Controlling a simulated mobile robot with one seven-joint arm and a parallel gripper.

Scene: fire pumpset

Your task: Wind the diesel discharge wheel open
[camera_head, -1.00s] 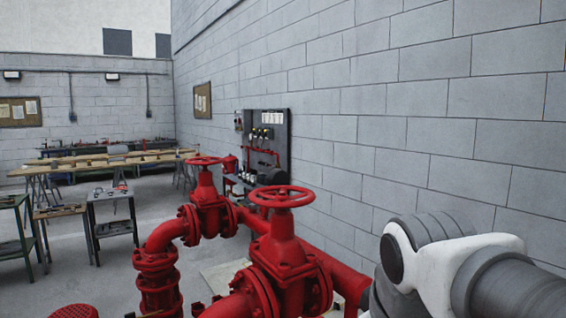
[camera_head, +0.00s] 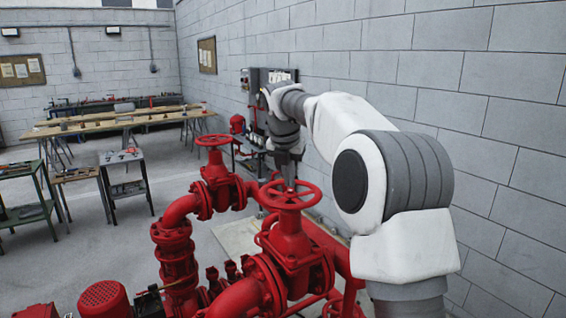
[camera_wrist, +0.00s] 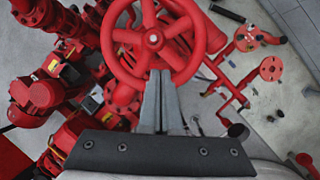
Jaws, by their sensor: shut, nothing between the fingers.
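A red spoked handwheel (camera_head: 284,206) sits on the nearer red valve, and its hub shows in the wrist view (camera_wrist: 153,39). My gripper (camera_head: 291,186) reaches down from above to this wheel at its far side. In the wrist view my gripper (camera_wrist: 160,76) is shut and empty, its fingertips overlapping the wheel's rim near a spoke. I cannot tell whether they touch the wheel. A second, similar red handwheel (camera_head: 213,140) stands on the valve farther back. No label shows which is the diesel discharge wheel.
Red pipes and flanges (camera_head: 175,250) crowd around and below the valves. A grey block wall (camera_head: 500,110) runs along the right, close to my arm. A dark panel (camera_head: 252,85) stands against it. Workbenches (camera_head: 120,122) are at the back left, with open floor between.

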